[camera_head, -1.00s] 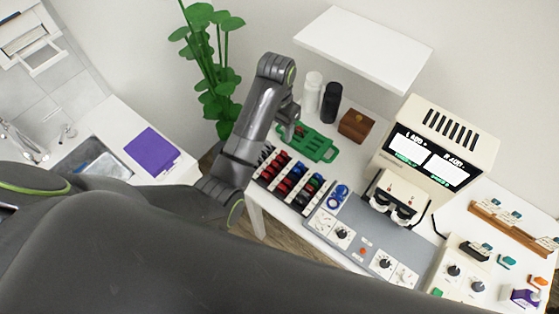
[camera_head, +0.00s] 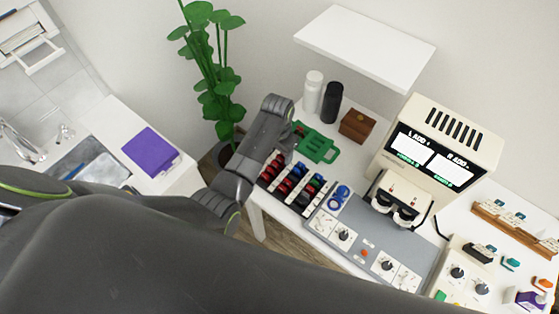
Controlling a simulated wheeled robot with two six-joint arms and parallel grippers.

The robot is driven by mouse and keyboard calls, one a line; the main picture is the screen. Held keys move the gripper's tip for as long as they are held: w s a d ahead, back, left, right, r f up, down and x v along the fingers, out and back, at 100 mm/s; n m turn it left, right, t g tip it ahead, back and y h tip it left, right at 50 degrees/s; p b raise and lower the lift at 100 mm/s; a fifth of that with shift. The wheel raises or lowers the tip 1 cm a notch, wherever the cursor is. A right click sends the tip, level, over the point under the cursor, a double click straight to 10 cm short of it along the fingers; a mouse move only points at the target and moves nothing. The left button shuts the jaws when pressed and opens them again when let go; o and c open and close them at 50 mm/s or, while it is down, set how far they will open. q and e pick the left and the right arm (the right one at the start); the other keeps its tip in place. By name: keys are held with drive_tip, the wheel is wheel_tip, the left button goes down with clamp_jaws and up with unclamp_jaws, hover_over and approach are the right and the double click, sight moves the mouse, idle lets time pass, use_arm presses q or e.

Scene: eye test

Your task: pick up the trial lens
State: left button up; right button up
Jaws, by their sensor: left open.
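Trial lenses (camera_head: 297,179) with red, black and blue rims stand in rows in a dark rack with white strips. A blue ring-shaped piece (camera_head: 340,194), perhaps a lens, lies just right of the rack. I cannot tell which one is the task's lens. My left gripper (camera_head: 284,142) is above the rack's far left end, mostly hidden by my own arm. It is open, with nothing visible in it. Its contact with any lens cannot be seen. My right gripper is out of view.
A green tray (camera_head: 318,147), white bottle (camera_head: 313,91), black bottle (camera_head: 332,101) and brown box (camera_head: 357,126) stand behind the rack. A cream display machine (camera_head: 440,150) and grey control panel (camera_head: 372,240) are to the right. A white shelf (camera_head: 365,46) overhangs the back.

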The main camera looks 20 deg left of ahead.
sight(279, 158)
use_arm(q)
drive_tip(key=shift+w+d+f+p, duration=0.1)
drive_tip(key=shift+f+p, duration=0.05)
drive_tip(key=shift+f, duration=0.95)
drive_tip(key=shift+d+f+p, duration=0.1)
drive_tip(key=shift+f+p, duration=0.05)
drive_tip(key=shift+f, duration=0.9)
drive_tip(key=shift+c, duration=0.4)
drive_tip(key=c, duration=1)
